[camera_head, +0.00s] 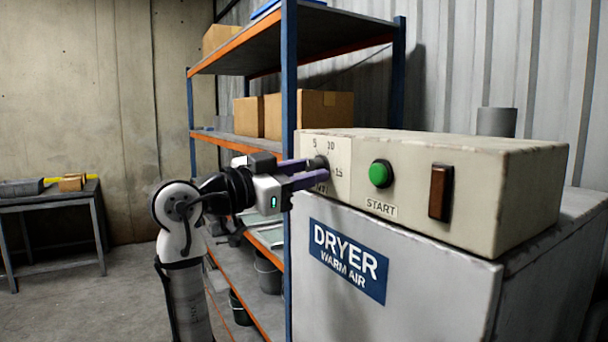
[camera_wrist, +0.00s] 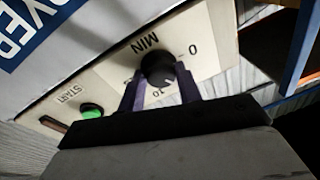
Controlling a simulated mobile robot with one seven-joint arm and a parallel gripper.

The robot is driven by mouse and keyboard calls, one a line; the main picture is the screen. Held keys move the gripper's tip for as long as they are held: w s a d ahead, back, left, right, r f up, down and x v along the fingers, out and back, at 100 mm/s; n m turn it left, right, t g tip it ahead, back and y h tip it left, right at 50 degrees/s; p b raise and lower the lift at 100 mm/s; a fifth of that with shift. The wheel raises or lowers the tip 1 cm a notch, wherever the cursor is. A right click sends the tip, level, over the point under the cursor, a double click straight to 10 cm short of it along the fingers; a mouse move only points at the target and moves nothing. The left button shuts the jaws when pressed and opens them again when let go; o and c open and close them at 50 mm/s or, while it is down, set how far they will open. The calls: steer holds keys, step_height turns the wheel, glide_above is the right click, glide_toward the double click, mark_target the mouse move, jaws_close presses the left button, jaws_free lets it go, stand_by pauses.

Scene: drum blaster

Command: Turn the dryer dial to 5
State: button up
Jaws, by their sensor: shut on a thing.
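The dryer dial (camera_head: 320,161) is a small black round knob on the left end of the cream control panel (camera_head: 470,183). Around it in the head view I read 5, 10 and 15. In the wrist view the dial (camera_wrist: 157,66) sits below the word MIN, with 0 to its right and 10 just below it. My gripper (camera_head: 316,170) has its two purple fingers on either side of the dial, shut on it. The fingers (camera_wrist: 158,80) also show in the wrist view, covering parts of the scale. The dial's pointer direction is hard to tell.
A green START button (camera_head: 380,174) and a brown-red switch (camera_head: 441,192) are to the right on the panel. The blue shelf rack (camera_head: 289,80) with cardboard boxes (camera_head: 308,112) stands behind my gripper. A grey table (camera_head: 50,200) is far left.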

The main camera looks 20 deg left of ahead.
steer(key=o, duration=1)
steer(key=shift+f, duration=0.1)
steer(key=b+v, duration=0.3)
steer(key=v, duration=1.1)
